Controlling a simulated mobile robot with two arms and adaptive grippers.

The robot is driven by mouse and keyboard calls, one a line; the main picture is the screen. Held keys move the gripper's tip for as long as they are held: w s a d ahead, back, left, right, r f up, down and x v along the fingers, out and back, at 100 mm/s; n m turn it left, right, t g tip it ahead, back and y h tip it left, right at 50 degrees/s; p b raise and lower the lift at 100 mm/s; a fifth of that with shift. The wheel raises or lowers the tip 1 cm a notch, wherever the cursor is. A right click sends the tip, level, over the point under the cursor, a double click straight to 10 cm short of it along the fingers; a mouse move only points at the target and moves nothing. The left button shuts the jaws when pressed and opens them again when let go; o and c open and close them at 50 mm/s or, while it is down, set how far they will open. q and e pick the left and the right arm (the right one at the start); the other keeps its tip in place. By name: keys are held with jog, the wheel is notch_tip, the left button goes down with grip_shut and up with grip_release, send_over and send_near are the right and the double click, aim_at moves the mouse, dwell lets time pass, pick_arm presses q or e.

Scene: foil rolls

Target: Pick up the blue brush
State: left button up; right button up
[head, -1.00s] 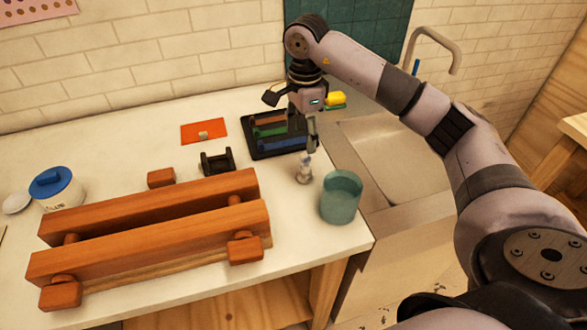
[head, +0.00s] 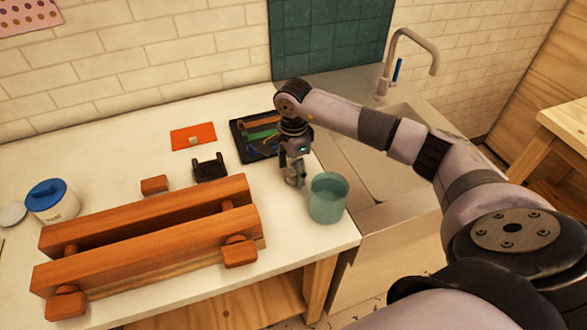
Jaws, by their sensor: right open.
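A black tray (head: 239,142) lies at the back of the counter with brown, green and blue strips in it. The blue strip (head: 268,149) is at its near side, partly behind my arm; I cannot tell whether it is the blue brush. My right gripper (head: 294,181) points down just in front of the tray's right part, left of the teal cup (head: 328,198). It is open, over or beside a small grey item that it mostly hides. My left gripper is not in view.
A long wooden rack (head: 150,235) fills the front of the counter. A black holder (head: 209,168), an orange-red sheet (head: 193,136), a wooden block (head: 154,185) and a blue-lidded jar (head: 52,203) stand around it. The sink (head: 365,165) is at right.

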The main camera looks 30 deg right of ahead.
jog(key=shift+c, duration=0.6)
jog(key=c, duration=1.1)
jog(key=shift+r, duration=0.1)
jog(key=shift+c, duration=0.2)
